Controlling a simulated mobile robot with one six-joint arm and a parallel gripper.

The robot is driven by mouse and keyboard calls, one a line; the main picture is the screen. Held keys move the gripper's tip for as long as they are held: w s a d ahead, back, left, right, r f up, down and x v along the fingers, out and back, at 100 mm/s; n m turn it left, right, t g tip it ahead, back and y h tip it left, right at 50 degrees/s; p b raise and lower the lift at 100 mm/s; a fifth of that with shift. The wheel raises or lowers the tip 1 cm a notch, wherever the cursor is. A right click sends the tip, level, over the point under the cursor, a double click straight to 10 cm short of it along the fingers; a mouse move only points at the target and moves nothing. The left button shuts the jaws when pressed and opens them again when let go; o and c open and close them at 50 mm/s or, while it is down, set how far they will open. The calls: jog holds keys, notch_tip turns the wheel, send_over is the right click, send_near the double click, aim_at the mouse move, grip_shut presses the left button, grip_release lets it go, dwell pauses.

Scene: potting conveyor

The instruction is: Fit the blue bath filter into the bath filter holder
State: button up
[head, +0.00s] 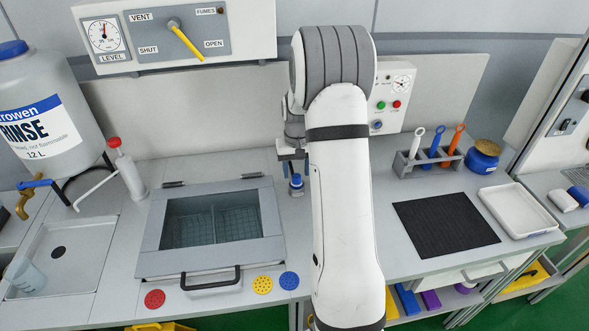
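My gripper (294,166) points down at the back of the bench, right of the bath, partly hidden by my own arm. A small blue-topped piece (296,181) shows just below and between its fingers; it may be the blue bath filter. It seems to be at a small grey base near the bench top, which may be the holder, but I cannot tell whether it is seated or held. The finger gap is too small to judge.
A rinse tank (45,120) and sink (62,255) are at left. A tool rack (430,165), blue jar (483,158), black mat (445,224) and white tray (518,212) are at right.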

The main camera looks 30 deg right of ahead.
aim_at(296, 175)
jog(key=shift+r+b, duration=0.55)
jog(key=shift+r, duration=3.35)
jog(key=s+a+r+n+t, duration=0.1)
jog(key=s+a+r, duration=0.7)
jog(key=s+a, duration=0.45)
jog(key=s, duration=0.3)
jog(key=s+a+n+t, duration=0.1)
jog(key=s+a, duration=0.1)
jog(key=s, duration=0.3)
jog(key=s+a+n+t, duration=0.1)
jog(key=s+a, duration=0.1)
jog(key=s, duration=0.4)
jog(key=shift+a, duration=0.1)
